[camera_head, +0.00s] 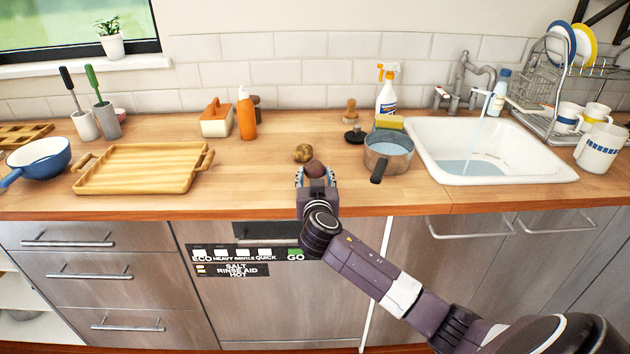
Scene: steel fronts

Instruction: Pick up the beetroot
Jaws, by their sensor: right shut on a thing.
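The beetroot (315,169) is a small dark reddish-brown round thing near the front of the wooden counter. My right gripper (316,175) is shut on it, with a fingertip on each side. I cannot tell whether the beetroot touches the counter or is a little above it. A yellowish-brown round item, perhaps a potato (303,153), lies just behind it and to the left. My left gripper is not in view.
A saucepan (388,153) stands to the right, beside the sink (448,183) with running water. A wooden tray (140,170) and a blue pan (38,159) are on the left. An orange bottle (246,117) stands further back. The counter between tray and gripper is clear.

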